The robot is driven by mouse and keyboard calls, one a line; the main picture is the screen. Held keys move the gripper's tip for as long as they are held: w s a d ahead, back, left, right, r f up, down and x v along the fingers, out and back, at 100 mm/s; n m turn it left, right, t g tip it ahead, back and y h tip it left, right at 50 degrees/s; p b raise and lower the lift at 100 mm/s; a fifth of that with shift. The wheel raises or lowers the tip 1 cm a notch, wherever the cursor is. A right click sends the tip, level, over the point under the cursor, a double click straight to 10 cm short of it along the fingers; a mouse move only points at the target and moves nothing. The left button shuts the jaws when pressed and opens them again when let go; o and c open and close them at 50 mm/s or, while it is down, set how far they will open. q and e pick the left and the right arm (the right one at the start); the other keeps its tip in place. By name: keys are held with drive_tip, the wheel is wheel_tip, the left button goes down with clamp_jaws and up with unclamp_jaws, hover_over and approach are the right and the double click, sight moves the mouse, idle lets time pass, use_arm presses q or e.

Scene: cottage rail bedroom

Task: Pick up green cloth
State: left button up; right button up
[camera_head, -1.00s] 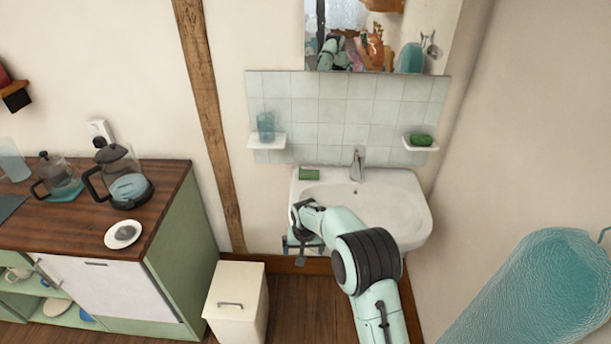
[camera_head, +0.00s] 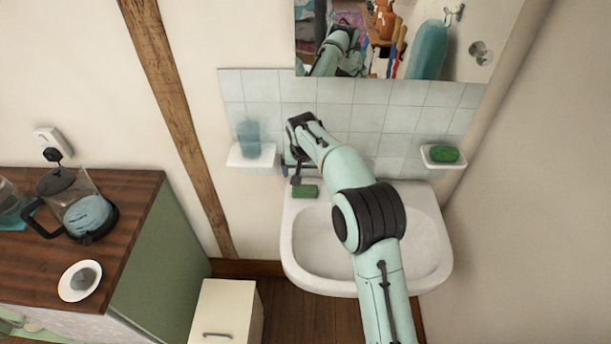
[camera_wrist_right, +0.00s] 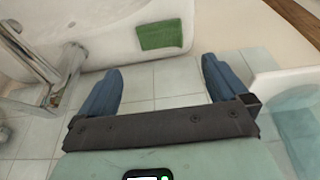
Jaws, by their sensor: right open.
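The green cloth (camera_head: 305,191) is a small folded rectangle lying flat on the left back corner of the white sink (camera_head: 292,240). In the right wrist view the cloth (camera_wrist_right: 160,34) lies beyond the fingertips, roughly between their lines. My right gripper (camera_head: 296,166) is beside the tiled wall, above and close to the cloth. In the right wrist view its two blue fingers (camera_wrist_right: 164,80) are spread apart with nothing between them. My left gripper is not in view.
A small shelf (camera_head: 250,161) with a blue glass (camera_head: 249,138) is just left of my right gripper. A metal tap (camera_wrist_right: 45,75) is at left in the wrist view. A right shelf (camera_head: 432,163) holds a green soap (camera_head: 444,153). A mirror (camera_head: 470,60) hangs above.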

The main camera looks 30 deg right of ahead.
hover_over(305, 187)
drive_tip(key=s+a, duration=0.1)
drive_tip(key=s, duration=0.1)
wheel_tip(305, 187, down, 7)
drive_tip(key=shift+w, duration=0.1)
drive_tip(key=x, duration=0.3)
drive_tip(key=p+x, duration=0.1)
drive_tip(key=x, duration=0.2)
drive_tip(key=shift+w+r, duration=0.1)
drive_tip(key=shift+w, duration=0.15)
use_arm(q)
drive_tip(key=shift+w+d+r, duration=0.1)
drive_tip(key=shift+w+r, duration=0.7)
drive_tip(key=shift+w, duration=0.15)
use_arm(e)
drive_tip(key=shift+s, duration=0.1)
drive_tip(key=c, duration=0.7)
